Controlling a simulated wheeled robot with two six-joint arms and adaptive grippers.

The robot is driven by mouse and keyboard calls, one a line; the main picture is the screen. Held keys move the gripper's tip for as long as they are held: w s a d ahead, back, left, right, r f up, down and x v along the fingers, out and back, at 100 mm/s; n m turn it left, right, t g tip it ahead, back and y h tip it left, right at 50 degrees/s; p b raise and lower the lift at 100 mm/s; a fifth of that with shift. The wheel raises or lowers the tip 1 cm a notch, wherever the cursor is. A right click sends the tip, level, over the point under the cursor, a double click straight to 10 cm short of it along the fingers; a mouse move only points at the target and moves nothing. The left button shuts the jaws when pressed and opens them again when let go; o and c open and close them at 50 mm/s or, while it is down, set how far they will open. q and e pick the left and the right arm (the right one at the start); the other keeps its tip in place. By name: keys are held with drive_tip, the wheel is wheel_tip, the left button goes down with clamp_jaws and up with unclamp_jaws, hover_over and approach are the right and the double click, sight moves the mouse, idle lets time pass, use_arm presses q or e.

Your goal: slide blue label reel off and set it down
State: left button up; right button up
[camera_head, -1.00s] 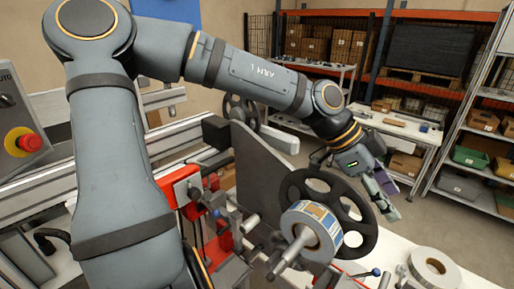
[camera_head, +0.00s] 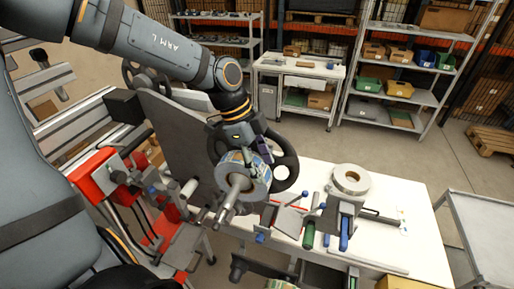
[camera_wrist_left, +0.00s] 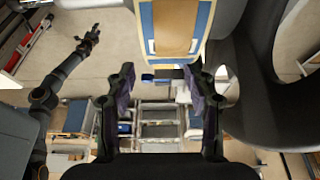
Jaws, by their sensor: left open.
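The blue label reel (camera_head: 262,170), pale with a blue and tan label, sits around a metal spindle (camera_head: 228,205) in front of a dark spoked wheel (camera_head: 286,168). My left gripper (camera_head: 250,154) is at the reel's upper rim, and partly covers it. In the left wrist view its fingers (camera_wrist_left: 160,82) are apart with nothing between them. The labelled rim of the reel (camera_wrist_left: 176,28) shows just beyond the fingertips; I cannot tell whether they touch it. My right gripper (camera_wrist_left: 89,38) shows small and dark in the left wrist view, and its jaws are unclear.
A white table (camera_head: 395,190) carries another pale reel (camera_head: 350,180), lying flat, and a stand with green and blue handles (camera_head: 345,230). A grey upright plate (camera_head: 175,135) and red clamp parts (camera_head: 95,180) stand left of the spindle. Shelves are at the back.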

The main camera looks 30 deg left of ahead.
sight(264, 172)
use_arm(q)
drive_tip(key=f, duration=0.1)
drive_tip(key=w+f+b, duration=0.1)
drive_tip(key=f, duration=0.2)
drive_tip(key=shift+w+a+f+b, duration=0.2)
drive_tip(key=shift+w+f+b, duration=0.05)
drive_tip(key=shift+b, duration=0.05)
drive_tip(key=shift+s+d+r, duration=0.25)
drive_tip(key=shift+s+d, duration=0.1)
drive_tip(key=shift+d, duration=0.1)
drive_tip(key=shift+w+a+f, duration=0.1)
drive_tip(key=shift+w, duration=0.1)
drive_tip(key=c, duration=0.7)
clamp_jaws()
